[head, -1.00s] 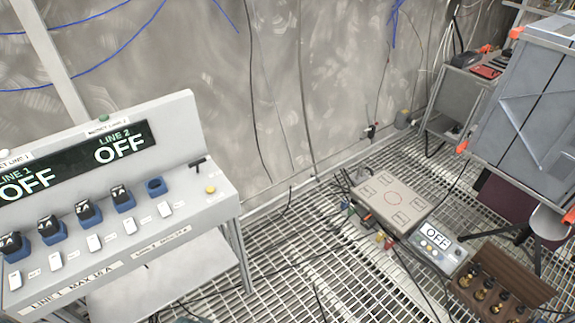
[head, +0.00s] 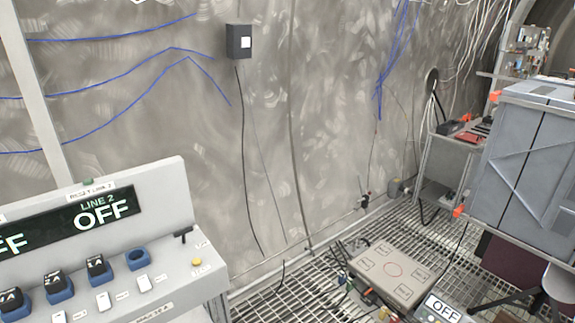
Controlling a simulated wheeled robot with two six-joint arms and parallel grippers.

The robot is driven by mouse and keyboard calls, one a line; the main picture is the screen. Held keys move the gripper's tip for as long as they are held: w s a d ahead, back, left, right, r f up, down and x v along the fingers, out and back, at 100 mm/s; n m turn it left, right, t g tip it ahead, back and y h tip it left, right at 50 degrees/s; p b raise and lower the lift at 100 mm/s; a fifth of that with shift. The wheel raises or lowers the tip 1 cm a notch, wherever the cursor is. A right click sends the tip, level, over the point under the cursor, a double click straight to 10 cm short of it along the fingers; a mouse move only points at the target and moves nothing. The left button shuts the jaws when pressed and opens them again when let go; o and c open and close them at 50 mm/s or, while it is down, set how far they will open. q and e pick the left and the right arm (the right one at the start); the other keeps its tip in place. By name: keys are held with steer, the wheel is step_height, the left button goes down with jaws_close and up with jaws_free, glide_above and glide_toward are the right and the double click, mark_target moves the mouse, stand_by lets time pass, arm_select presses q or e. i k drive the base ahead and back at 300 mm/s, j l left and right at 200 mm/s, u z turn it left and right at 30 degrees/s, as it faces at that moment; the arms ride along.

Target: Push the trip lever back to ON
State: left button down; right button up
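The trip lever looks to be the small black T-shaped handle (head: 183,235) at the right end of the grey sloped panel (head: 206,253) on the left; its small label is too small to read. A yellow button (head: 196,262) sits just below it. The panel's dark display (head: 70,222) reads OFF for LINE 2, and the LINE 1 reading is partly cut off at the left edge. Neither of my grippers shows in the head view.
Black plugs in blue sockets (head: 97,268) and white switches (head: 144,283) line the panel, with one empty blue ring (head: 138,259). A flat beige box (head: 393,275) lies on the grated floor. A grey cabinet (head: 520,160) stands right. A black wall box (head: 239,42) hangs above.

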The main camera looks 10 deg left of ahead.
mark_target(182, 232)
steer(key=i+l+u, duration=0.1)
steer(key=i+u, duration=0.15)
steer(key=u, duration=0.25)
steer(key=i+l+u, duration=0.15)
steer(key=u, duration=0.35)
steer(key=i+l+u, duration=0.2)
steer(key=u, duration=0.3)
